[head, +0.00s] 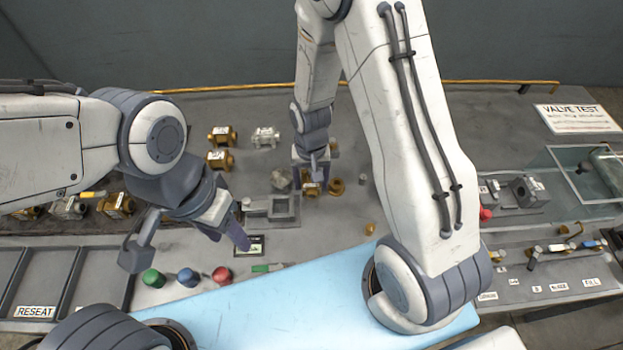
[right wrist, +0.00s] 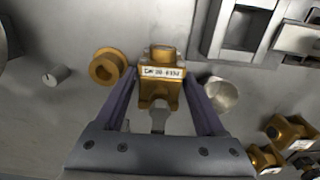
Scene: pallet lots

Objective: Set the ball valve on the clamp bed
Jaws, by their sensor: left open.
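A brass valve with a white label (right wrist: 160,88) stands between the two fingers of my right gripper (right wrist: 160,92). The fingers lie close along its sides; whether they press on it is unclear. In the head view this valve (head: 312,189) is partly hidden under my right gripper (head: 311,172), low at the bench. A grey fixture with a square recess (head: 284,208), which looks like the clamp bed, is just left and nearer; its edge shows in the right wrist view (right wrist: 205,42). The recess looks empty. My left gripper (head: 192,243) is open and empty above the bench at left.
A brass ring (head: 336,187) and a silver round part (head: 281,179) flank the valve closely. Other brass valves (head: 220,159) and a silver one (head: 265,137) stand farther back. Green, blue and red buttons (head: 188,278) are at the front. A glass-sided tank (head: 585,175) is at right.

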